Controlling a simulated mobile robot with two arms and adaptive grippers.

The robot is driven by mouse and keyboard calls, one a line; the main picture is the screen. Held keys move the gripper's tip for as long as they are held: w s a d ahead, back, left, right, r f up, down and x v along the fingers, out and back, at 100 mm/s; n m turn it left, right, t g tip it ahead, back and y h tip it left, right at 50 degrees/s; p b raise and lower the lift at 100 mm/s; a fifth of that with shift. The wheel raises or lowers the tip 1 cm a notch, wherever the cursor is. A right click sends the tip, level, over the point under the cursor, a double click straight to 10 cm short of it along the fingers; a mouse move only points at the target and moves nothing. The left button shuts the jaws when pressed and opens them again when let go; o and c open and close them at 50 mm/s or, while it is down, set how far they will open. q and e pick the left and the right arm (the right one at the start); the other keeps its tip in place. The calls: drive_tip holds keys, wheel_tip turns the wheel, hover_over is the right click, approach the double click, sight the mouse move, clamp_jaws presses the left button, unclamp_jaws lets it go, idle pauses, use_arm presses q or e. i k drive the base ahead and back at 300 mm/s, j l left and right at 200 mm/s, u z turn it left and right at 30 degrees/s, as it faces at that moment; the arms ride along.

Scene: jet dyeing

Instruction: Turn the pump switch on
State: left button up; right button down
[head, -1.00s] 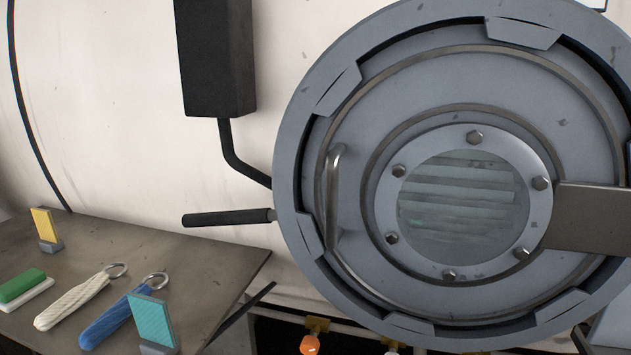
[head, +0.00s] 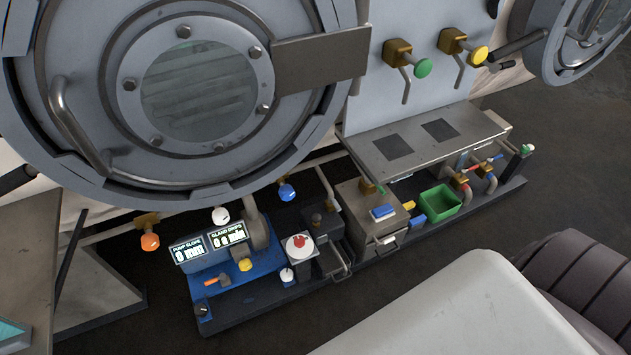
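The pump unit has a blue base (head: 258,272) on a dark floor skid below the large round door. Two small displays on it read PUMP SLOPE 0 mm (head: 188,251) and GLAND DRIPS 0 (head: 228,238). A black rotary knob (head: 203,311) with a pale mark sits at the front left corner. A white box with a red button (head: 299,241) stands to the right, with a small white-topped knob (head: 287,275) below it. I cannot tell for sure which of these is the pump switch, or its setting. Neither gripper is in view.
The round door (head: 60,190) overhangs the pump. Orange (head: 150,242), white (head: 221,216) and blue (head: 287,192) valve knobs line the pipe behind. A steel box (head: 366,215) and green bin (head: 440,203) stand right. A table edge (head: 30,250) is at left.

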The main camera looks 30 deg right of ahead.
sight(298, 242)
drive_tip(key=z, duration=0.75)
